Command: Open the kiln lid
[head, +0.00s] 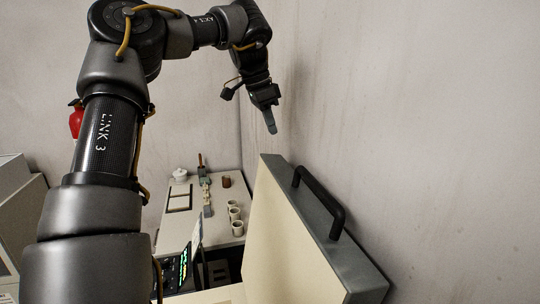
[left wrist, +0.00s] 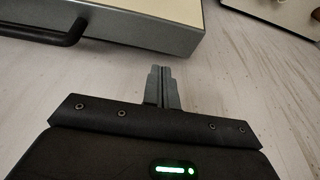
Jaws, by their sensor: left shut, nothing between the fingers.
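The kiln lid (head: 285,245) stands raised and steeply tilted at the right of the head view, its cream inner face toward the left and its grey rim toward the wall. A black bar handle (head: 322,205) is fixed to that rim. In the left wrist view the lid (left wrist: 135,18) and its handle (left wrist: 48,36) show at the upper left. My left gripper (head: 271,129) is shut and empty, above and beyond the lid's far end, clear of the handle. Its closed fingers also show in the left wrist view (left wrist: 163,75). My right gripper is not in view.
A pale worktable (head: 178,225) beyond the kiln carries small cups (head: 236,213), a white lidded pot (head: 180,175) and a brown cup (head: 226,181). A dark panel with a green display (head: 183,267) stands left of the lid. A wall (head: 430,130) rises close at the right.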

